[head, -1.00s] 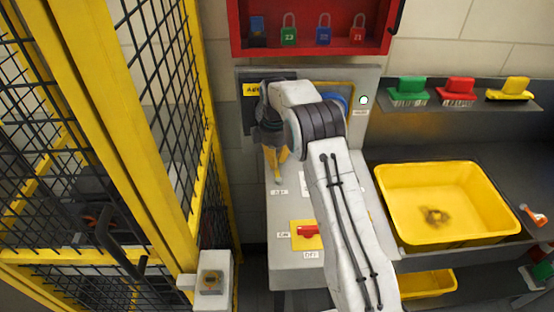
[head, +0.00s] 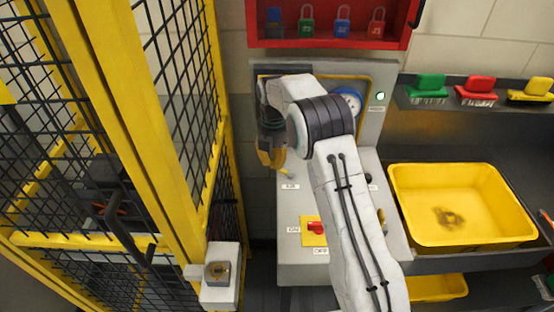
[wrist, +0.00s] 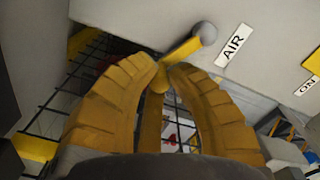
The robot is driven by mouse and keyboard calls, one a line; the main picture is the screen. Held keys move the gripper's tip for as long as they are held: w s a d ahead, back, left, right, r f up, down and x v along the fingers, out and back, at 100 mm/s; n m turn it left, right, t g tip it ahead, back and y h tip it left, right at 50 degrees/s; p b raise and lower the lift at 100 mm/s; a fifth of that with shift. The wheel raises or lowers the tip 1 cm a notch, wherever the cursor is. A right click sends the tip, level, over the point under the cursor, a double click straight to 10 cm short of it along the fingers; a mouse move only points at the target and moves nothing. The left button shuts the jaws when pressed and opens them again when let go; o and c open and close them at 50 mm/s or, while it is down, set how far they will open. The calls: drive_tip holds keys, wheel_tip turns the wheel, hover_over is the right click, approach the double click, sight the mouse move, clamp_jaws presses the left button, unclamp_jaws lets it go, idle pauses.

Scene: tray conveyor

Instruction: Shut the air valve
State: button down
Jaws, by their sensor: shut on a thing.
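The air valve's yellow lever (wrist: 184,48) shows in the wrist view beside the AIR label (wrist: 233,45), with a round grey end (wrist: 205,33) at its upper right. In the head view a short piece of the lever (head: 286,174) shows just above the AIR label. My gripper (wrist: 162,72) has its yellow fingers closed together on the lower left end of the lever. In the head view my gripper (head: 271,160) hangs at the panel's left edge. The fingers hide the gripped end, and my arm covers part of the panel.
A red switch (head: 316,227) on a yellow plate sits below the valve. A blue-rimmed gauge (head: 347,101) is partly behind my arm. Yellow mesh fencing (head: 180,170) stands close on the left. A yellow tray (head: 462,205) lies to the right; red lock cabinet (head: 330,42) above.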

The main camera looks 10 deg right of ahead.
drive_tip(key=n, duration=0.1)
drive_tip(key=s+a+n+b, duration=0.1)
drive_tip(key=n, duration=0.1)
drive_tip(key=shift+s+f, duration=0.2)
drive_tip(key=shift+s, duration=0.1)
drive_tip(key=shift+s+a+n+b, duration=0.15)
drive_tip(key=shift+s+n+b, duration=0.3)
drive_tip(key=shift+n, duration=0.95)
drive_tip(key=shift+s, duration=0.15)
drive_tip(key=c, duration=1.2)
unclamp_jaws()
drive_tip(key=shift+r, duration=0.15)
wheel_tip(320, 180, up, 12)
